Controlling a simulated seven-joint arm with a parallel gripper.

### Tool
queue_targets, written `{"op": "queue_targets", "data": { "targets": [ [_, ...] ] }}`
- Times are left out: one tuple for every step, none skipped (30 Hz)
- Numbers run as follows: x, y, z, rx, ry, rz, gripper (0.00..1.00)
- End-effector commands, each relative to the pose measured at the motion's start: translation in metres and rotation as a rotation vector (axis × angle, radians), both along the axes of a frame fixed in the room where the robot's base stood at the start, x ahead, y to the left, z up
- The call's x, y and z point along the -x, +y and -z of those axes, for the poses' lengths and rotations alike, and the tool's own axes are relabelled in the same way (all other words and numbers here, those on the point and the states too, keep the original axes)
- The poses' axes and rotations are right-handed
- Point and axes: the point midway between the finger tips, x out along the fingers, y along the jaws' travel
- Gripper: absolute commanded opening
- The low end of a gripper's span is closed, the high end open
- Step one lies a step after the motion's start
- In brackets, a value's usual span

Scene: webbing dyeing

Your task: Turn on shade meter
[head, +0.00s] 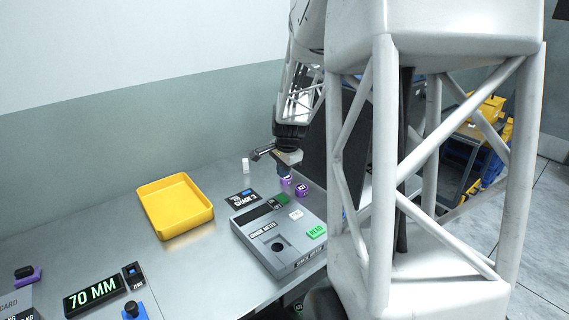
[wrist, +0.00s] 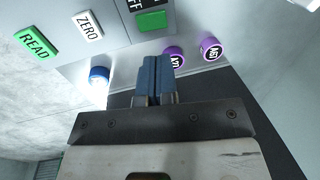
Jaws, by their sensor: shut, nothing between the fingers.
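The shade meter (head: 280,250) is a grey box on the steel bench, with a round dark port, a white ZERO key (head: 296,214) and a green READ key (head: 316,232). Near its far edge is a black label, partly read as "FF" in the wrist view (wrist: 157,3), beside a green key (wrist: 152,20). Two purple labelled knobs, (wrist: 174,57) and (wrist: 210,48), are by that edge. My gripper (head: 284,173) is shut and empty, above the far end of the meter near the purple knobs. Its blue fingertips (wrist: 157,75) overlap the nearer knob in the wrist view; contact cannot be told.
A yellow tray (head: 173,235) is left of the meter. A 70 MM display (head: 93,296) is at the front left. A blue-and-white lit part (wrist: 98,75) is beside my fingers. My arm hides the right side.

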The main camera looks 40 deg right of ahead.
Motion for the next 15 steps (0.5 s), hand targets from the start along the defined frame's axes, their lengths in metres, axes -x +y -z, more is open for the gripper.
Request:
{"op": "queue_targets", "data": {
  "targets": [
    [-0.001, 0.000, 0.009, -0.002, 0.003, 0.000, 0.00],
    [-0.002, 0.000, 0.014, -0.002, 0.004, 0.000, 0.00],
    [-0.003, 0.000, 0.020, -0.002, 0.003, 0.000, 0.00],
    [-0.003, 0.000, 0.024, -0.002, 0.003, 0.000, 0.00],
    [-0.004, 0.000, 0.029, -0.002, 0.003, 0.000, 0.00],
    [-0.005, 0.000, 0.035, -0.003, 0.004, 0.000, 0.00],
    [-0.006, 0.000, 0.039, -0.002, 0.003, 0.000, 0.00],
    [-0.006, 0.000, 0.043, -0.002, 0.003, 0.000, 0.00],
    [-0.007, 0.001, 0.048, -0.002, 0.003, 0.000, 0.00],
    [-0.008, 0.001, 0.052, -0.002, 0.003, 0.000, 0.00],
    [-0.009, 0.000, 0.056, -0.002, 0.002, 0.000, 0.00],
    [-0.009, 0.000, 0.061, -0.002, 0.002, 0.001, 0.00],
    [-0.010, 0.000, 0.064, -0.002, 0.002, 0.001, 0.00],
    [-0.010, 0.001, 0.067, -0.002, 0.002, 0.001, 0.00],
    [-0.011, 0.001, 0.071, -0.002, 0.002, 0.001, 0.00]
  ]
}}
